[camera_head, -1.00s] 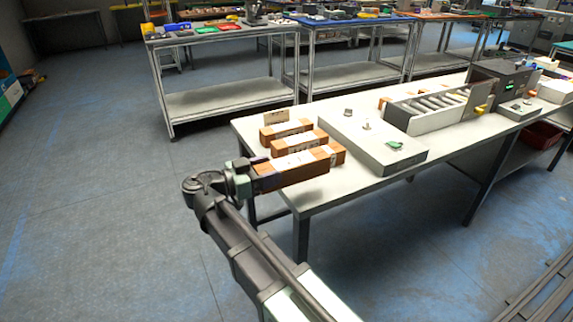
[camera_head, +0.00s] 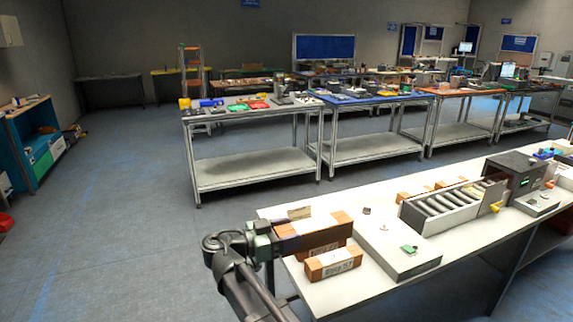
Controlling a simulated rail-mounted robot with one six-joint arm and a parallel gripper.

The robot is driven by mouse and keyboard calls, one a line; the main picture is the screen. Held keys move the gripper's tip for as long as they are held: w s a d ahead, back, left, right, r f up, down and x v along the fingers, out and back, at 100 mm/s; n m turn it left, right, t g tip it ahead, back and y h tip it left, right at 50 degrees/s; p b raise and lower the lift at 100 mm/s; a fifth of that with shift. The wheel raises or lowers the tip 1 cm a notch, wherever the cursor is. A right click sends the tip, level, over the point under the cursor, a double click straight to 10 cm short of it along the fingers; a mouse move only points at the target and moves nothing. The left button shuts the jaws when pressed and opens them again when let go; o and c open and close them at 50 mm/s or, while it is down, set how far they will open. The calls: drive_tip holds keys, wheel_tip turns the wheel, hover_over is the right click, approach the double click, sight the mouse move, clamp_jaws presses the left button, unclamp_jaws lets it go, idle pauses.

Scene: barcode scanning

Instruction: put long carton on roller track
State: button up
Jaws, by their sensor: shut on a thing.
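The roller track (camera_head: 452,206), a grey frame with several rollers, stands farther right on the table, well apart from the held carton.
Another brown carton (camera_head: 333,262) lies on the table (camera_head: 350,297) in front of the held one. A flat grey box (camera_head: 398,250) with small items on top lies between the cartons and the roller track. A dark machine (camera_head: 515,177) stands behind the track's far end.

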wheel_tip(320, 180, down, 18)
drive_tip(key=r+b, duration=0.1)
drive_tip(key=b, duration=1.6)
drive_tip(key=w+d+f+b, duration=0.1)
drive_tip(key=d, duration=0.2)
drive_tip(key=w+d+f+b, duration=0.1)
drive_tip(key=d+f+b, duration=0.1)
drive_tip(key=d, duration=0.1)
drive_tip(key=w+d+f+b, duration=0.1)
drive_tip(key=d+f, duration=0.1)
drive_tip(key=shift+d+f, duration=0.15)
drive_tip(key=shift+d, duration=0.25)
drive_tip(key=shift+w+d, duration=0.15)
drive_tip(key=shift+d, duration=0.2)
drive_tip(key=d+f+b, duration=0.1)
drive_tip(key=d, duration=0.1)
drive_tip(key=w+d+f+b, duration=0.1)
drive_tip(key=b, duration=0.1)
drive_tip(key=shift+w+d+f, duration=0.1)
drive_tip(key=shift+d+f, duration=0.2)
drive_tip(key=shift+d, duration=0.05)
drive_tip(key=shift+r, duration=0.15)
drive_tip(key=shift+f, duration=0.2)
drive_tip(key=o, duration=1.2)
